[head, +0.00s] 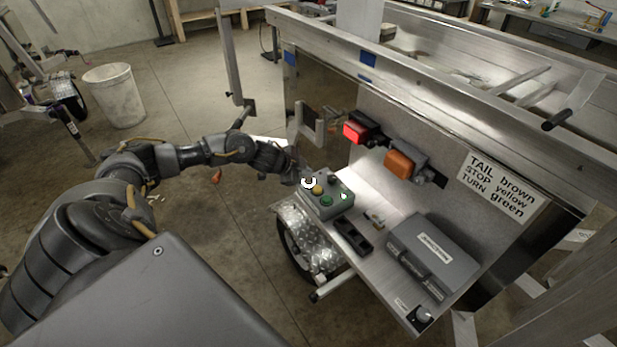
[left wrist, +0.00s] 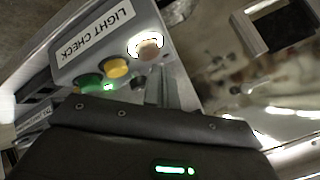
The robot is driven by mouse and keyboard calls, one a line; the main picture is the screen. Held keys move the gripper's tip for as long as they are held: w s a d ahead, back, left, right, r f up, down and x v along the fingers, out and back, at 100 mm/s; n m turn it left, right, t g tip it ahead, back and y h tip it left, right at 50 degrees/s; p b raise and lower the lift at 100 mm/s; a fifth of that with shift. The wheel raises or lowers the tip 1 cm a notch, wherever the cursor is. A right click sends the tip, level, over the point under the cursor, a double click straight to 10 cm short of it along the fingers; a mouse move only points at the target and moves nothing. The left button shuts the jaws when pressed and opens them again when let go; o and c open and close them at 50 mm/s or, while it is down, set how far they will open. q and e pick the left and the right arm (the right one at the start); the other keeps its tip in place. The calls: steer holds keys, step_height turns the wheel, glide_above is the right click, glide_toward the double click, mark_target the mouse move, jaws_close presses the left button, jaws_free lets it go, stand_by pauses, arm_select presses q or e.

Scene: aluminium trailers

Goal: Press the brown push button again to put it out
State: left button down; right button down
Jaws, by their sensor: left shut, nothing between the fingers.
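A grey control box (head: 338,212) marked LIGHT CHECK stands on the shelf of the trailer; it also fills the upper left of the left wrist view (left wrist: 85,62). Its brown push button (left wrist: 146,51) has a bright white lit ring, which also shows in the head view (head: 309,183). A yellow button (left wrist: 115,68) and a green button (left wrist: 89,83) sit beside it. My left gripper (head: 296,176) is shut and empty, close to the brown button. In the left wrist view its fingers (left wrist: 157,88) show just below the button; contact cannot be told.
A red lamp (head: 356,130) glows on the panel; the orange lamp (head: 399,163) beside it looks unlit. A sign (head: 503,186) reads TAIL brown, STOP yellow, TURN green. A grey case (head: 433,255) and a small dark part (head: 353,236) occupy the shelf.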

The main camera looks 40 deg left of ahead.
mark_target(306, 180)
arm_select(q)
steer(key=shift+f, duration=0.15)
steer(key=shift+f, duration=0.35)
steer(key=shift+f, duration=0.25)
stand_by(0.8)
steer(key=shift+r+p, duration=0.7)
step_height(306, 180, up, 6)
steer(key=p, duration=0.6)
